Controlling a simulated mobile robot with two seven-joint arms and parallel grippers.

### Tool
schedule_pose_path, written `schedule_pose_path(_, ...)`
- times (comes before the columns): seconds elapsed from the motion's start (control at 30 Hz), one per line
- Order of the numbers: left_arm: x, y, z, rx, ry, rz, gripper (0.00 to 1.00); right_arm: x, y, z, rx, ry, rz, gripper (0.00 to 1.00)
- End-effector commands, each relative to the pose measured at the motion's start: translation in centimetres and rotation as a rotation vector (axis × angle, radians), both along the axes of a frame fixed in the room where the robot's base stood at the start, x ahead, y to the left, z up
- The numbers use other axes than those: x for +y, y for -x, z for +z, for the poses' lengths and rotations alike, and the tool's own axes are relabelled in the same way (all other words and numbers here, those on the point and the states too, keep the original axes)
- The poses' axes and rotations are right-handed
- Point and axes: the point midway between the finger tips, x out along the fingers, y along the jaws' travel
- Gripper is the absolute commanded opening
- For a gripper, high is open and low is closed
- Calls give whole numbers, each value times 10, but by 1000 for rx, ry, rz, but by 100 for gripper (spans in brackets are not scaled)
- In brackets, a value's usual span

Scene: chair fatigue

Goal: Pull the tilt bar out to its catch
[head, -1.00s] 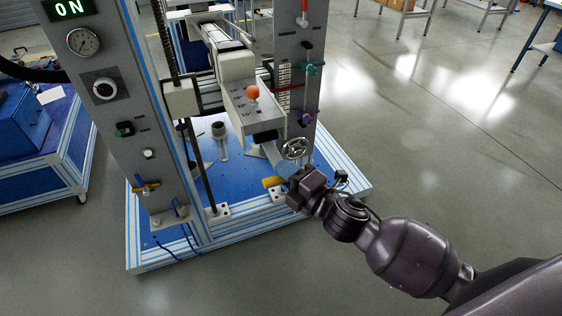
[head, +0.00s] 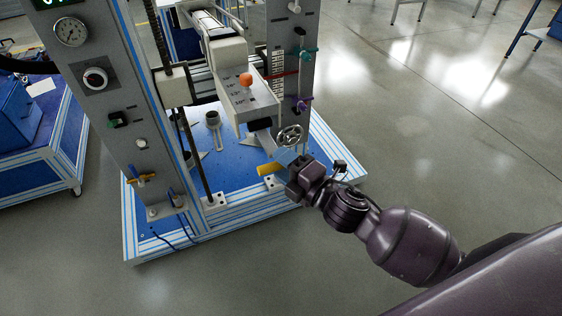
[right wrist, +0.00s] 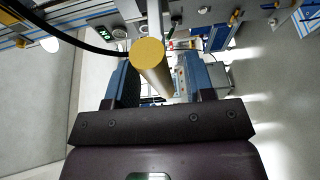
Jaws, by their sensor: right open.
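The tilt bar appears to be the round bar with a yellow end cap (right wrist: 148,52) in the right wrist view. Its cap faces the camera and the bar runs away between the two blue fingers. My right gripper (right wrist: 160,80) is open, one finger on each side of the bar. I cannot tell whether either finger touches it. In the head view, a yellow end (head: 268,169) shows low at the front of the test rig, beside the blue fingers of my right gripper (head: 285,157). Most of the bar is hidden there. My left gripper is out of view.
The rig's grey panel (head: 105,90) with gauge and knobs stands at left. A head with an orange knob (head: 246,80) hangs above the blue base plate (head: 225,160). A spoked handwheel (head: 289,136) is just above my gripper.

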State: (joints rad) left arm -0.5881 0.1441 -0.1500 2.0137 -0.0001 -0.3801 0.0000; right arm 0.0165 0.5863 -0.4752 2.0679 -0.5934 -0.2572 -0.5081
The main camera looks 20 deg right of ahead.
Motion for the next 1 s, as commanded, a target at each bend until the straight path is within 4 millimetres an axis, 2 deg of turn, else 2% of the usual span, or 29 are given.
schedule_pose_path(0.5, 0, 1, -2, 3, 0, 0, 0, -32, 71, -2, 4, 1, -1, 49)
schedule_pose_path(0.7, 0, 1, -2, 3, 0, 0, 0, -39, 86, -1, 3, 0, 0, 49)
schedule_pose_path(1.0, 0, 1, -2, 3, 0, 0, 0, -41, 90, 0, 2, 1, 0, 49)
